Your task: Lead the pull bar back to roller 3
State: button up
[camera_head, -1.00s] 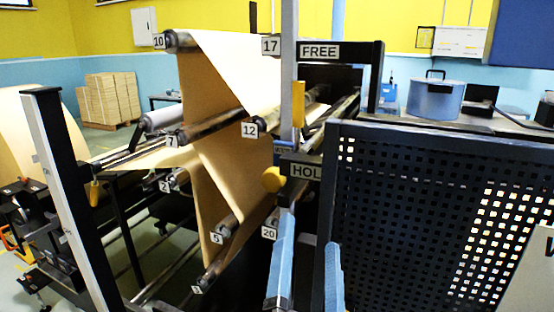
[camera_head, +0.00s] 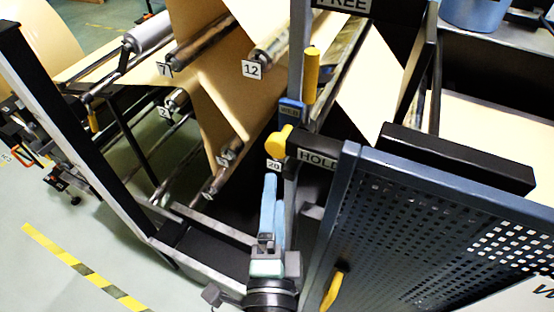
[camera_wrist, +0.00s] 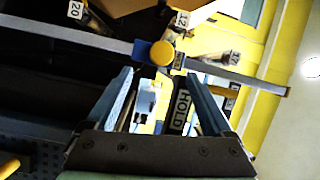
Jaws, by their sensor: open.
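No bar marked as the pull bar and no readable 3 label can be made out. The brown kraft web (camera_head: 205,85) runs over and between numbered rollers in the head view. Its lowest visible roller (camera_head: 214,182) has a tag too small to read. A blue block (camera_head: 291,110) marked WEB sits on an upright grey post, with a yellow grip (camera_head: 311,75) above it and a yellow knob (camera_head: 277,142) below. My gripper (camera_head: 273,188) is open and empty, just below the knob. In the wrist view the knob (camera_wrist: 162,53) lies beyond and between my open fingertips (camera_wrist: 160,76).
A black arm marked HOLD (camera_head: 318,160) juts right of the knob; a FREE sign (camera_head: 342,4) is above. A perforated blue guard panel (camera_head: 400,225) with a yellow handle (camera_head: 333,288) fills the lower right. Open floor with a striped line (camera_head: 85,270) lies lower left.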

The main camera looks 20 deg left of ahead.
aim_at(278, 151)
jog(key=x, duration=1.2)
jog(key=shift+r, duration=0.15)
jog(key=shift+c, duration=0.3)
